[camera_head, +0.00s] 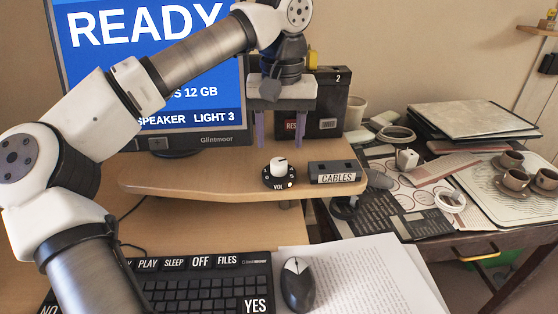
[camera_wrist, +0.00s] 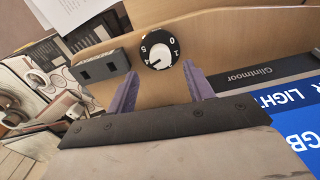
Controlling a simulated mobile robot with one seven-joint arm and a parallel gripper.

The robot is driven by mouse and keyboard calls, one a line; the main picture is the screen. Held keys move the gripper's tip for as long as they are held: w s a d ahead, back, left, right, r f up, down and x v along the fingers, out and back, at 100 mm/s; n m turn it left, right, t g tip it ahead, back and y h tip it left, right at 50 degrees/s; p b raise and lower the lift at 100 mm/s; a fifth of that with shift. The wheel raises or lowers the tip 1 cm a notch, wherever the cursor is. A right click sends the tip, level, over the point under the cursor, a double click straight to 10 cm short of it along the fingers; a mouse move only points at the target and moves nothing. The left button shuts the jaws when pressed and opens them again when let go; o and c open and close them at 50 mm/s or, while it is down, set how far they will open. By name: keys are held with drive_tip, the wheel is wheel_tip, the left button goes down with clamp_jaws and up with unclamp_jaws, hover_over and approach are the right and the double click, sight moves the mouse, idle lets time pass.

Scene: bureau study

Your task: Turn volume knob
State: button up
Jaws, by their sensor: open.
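The volume knob (camera_head: 279,166) has a white cap on a round black base marked "VOL". It stands near the front edge of the wooden monitor shelf (camera_head: 180,180). In the wrist view the knob (camera_wrist: 157,50) shows a numbered dial and a dark pointer line on the white cap. My gripper (camera_head: 271,143) points down above and slightly behind the knob, with its two purple fingers apart and nothing between them. In the wrist view my gripper's fingers (camera_wrist: 158,82) stand either side of the knob's line, short of it. I see no contact.
A grey "CABLES" box (camera_head: 336,172) sits close to the right of the knob. The monitor (camera_head: 195,110) stands behind to the left, and a dark box (camera_head: 325,115) stands behind to the right. Below are a keyboard (camera_head: 205,285), a mouse (camera_head: 297,284) and papers (camera_head: 365,275).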

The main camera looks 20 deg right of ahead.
sight(279, 161)
wheel_tip(279, 161, down, 5)
drive_tip(key=shift+a+f+b, duration=0.1)
drive_tip(key=shift+f+b, duration=0.05)
drive_tip(key=shift+b, duration=0.15)
drive_tip(key=c, duration=1)
